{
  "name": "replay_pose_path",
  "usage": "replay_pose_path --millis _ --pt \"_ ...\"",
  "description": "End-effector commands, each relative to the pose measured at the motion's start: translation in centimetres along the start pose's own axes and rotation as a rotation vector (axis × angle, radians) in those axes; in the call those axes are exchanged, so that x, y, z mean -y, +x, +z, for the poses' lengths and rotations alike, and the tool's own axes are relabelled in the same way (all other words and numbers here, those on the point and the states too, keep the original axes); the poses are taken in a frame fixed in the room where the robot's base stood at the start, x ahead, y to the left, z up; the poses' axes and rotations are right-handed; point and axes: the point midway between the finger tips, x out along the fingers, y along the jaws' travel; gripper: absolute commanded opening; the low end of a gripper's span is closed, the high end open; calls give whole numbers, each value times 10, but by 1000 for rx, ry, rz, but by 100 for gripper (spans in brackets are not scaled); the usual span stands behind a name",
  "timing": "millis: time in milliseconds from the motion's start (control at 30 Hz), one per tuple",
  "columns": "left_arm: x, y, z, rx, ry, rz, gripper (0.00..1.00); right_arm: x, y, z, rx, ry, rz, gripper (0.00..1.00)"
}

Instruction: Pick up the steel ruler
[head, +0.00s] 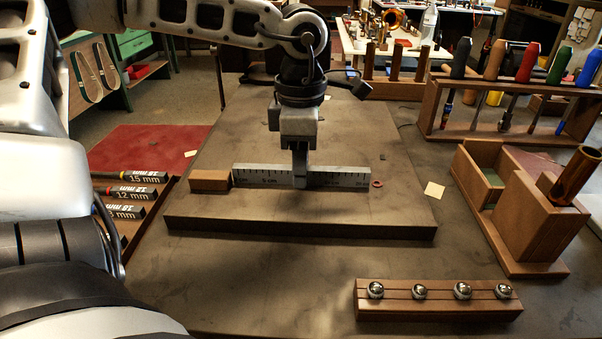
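The steel ruler (340,178), a grey strip with dark graduation marks and numbers, is at the middle of the raised dark board (300,222) in the head view. Its marked face is turned towards me, and its left end meets or nearly meets a small wooden block (210,181). My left gripper (300,178) points straight down at the ruler's middle. One finger covers part of the ruler's face; the other finger is hidden. I cannot tell whether the fingers are closed on the ruler, or whether the ruler is clear of the board. My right gripper is not in view.
A wooden rack with steel balls (438,300) is at the front right. A wooden holder (520,210) and a rack of coloured-handled tools (510,85) stand at the right. Labelled mm bars (135,192) lie in a tray at left. A small ring (377,184) lies near the ruler's right end.

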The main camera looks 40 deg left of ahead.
Motion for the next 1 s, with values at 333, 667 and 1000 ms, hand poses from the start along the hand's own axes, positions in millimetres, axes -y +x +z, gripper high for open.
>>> replay_pose_path --millis 333,667,1000 --pt "0 0 0 0 0 0 0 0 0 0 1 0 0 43" --pt "0 -3 0 2 1 3 0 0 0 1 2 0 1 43" --pt "0 -37 1 4 2 7 0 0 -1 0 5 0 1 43"
